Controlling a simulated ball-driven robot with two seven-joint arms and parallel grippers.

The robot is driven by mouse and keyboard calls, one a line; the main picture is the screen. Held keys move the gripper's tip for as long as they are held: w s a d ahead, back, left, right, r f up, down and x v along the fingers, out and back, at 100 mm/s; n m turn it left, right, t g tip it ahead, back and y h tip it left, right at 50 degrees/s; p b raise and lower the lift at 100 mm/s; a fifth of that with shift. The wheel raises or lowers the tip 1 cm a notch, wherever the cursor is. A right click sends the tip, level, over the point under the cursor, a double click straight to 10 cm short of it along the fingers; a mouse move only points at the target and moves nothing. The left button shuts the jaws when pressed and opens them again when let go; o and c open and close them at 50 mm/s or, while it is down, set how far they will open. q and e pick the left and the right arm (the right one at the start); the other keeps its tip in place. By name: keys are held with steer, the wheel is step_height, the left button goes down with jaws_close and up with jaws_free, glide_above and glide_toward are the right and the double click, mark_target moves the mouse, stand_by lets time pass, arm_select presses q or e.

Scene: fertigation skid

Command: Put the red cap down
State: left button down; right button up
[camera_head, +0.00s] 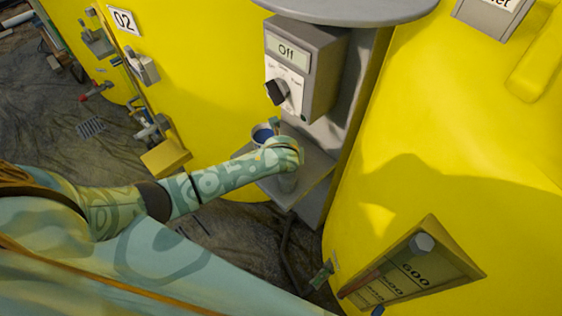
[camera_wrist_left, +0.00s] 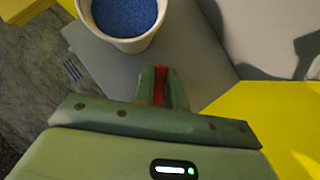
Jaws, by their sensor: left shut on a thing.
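My left gripper (camera_head: 276,125) is over the grey shelf of the skid, close to a white cup (camera_head: 256,139) of blue granules. In the left wrist view its fingers (camera_wrist_left: 161,88) are shut on the red cap (camera_wrist_left: 161,84). Only a narrow red strip of the cap shows between the fingers; the rest is hidden. I cannot tell whether the cap touches the shelf. The cup (camera_wrist_left: 127,45) stands just beyond the fingertips, apart from them. The cap cannot be made out in the head view. My right gripper is not in view.
The grey shelf (camera_head: 316,165) has bare surface right of the cup; it also shows in the left wrist view (camera_wrist_left: 200,60). A grey control box (camera_head: 318,75) reading "Off" with a black knob hangs above. Yellow tanks (camera_head: 205,75) stand on both sides.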

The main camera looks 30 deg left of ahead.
arm_select(q)
step_height(320, 180, down, 4)
steer(key=shift+s+a+r+b, duration=0.1)
steer(key=shift+a+r+b, duration=0.1)
steer(key=shift+b, duration=0.45)
steer(key=shift+r, duration=0.15)
steer(key=c, duration=1.4)
jaws_free()
steer(key=shift+c, duration=0.2)
steer(key=p+v, duration=0.6)
steer(key=v, duration=0.6)
steer(key=shift+p, duration=0.3)
steer(key=shift+d, duration=0.1)
